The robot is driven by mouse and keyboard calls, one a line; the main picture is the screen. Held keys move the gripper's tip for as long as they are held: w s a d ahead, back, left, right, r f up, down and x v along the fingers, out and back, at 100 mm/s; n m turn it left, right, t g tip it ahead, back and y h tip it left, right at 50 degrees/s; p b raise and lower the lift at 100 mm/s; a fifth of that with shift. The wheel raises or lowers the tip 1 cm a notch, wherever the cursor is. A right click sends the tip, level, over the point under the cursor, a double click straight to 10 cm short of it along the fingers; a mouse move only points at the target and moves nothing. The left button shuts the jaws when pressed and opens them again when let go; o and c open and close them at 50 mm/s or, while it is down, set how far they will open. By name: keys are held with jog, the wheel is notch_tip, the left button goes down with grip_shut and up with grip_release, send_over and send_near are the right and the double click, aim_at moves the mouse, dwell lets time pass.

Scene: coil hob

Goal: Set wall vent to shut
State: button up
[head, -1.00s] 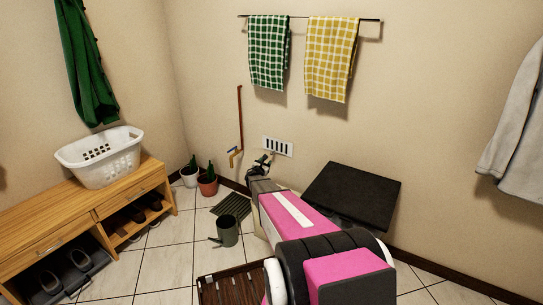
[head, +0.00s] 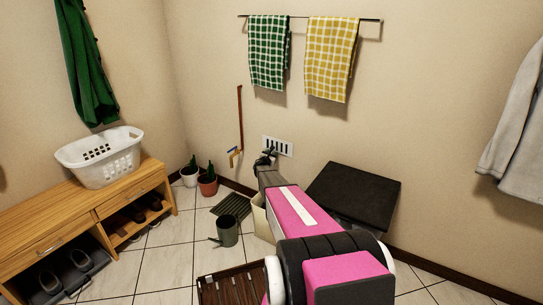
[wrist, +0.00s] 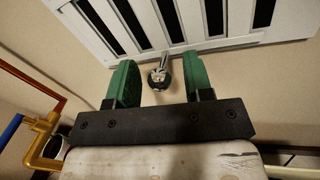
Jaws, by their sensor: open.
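The wall vent (head: 284,147) is a white plate with dark vertical slots, low on the back wall. In the wrist view its lower part (wrist: 205,44) fills the top of the picture, and the slots look dark and uncovered. A small metal lever with a round end (wrist: 158,78) sticks out below the vent's lower edge. My gripper (wrist: 159,73) is open, its green fingers on either side of the lever's end, with gaps showing on both sides. In the head view my gripper (head: 268,155) is at the vent's lower left and partly hides it.
A pipe (head: 240,120) with a blue-and-yellow valve runs down the wall left of the vent. A dark lid-like panel (head: 352,192) stands right of my arm. Potted plants (head: 207,184), a dark green can (head: 228,230) and a floor grate (head: 232,206) lie below left.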

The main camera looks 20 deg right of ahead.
grip_shut()
jog(key=shift+s+d, duration=0.65)
jog(key=shift+s, duration=0.25)
grip_release()
jog(key=shift+s, duration=0.1)
jog(key=v, duration=1)
jog(key=shift+s+a, duration=0.2)
jog(key=shift+s, duration=0.05)
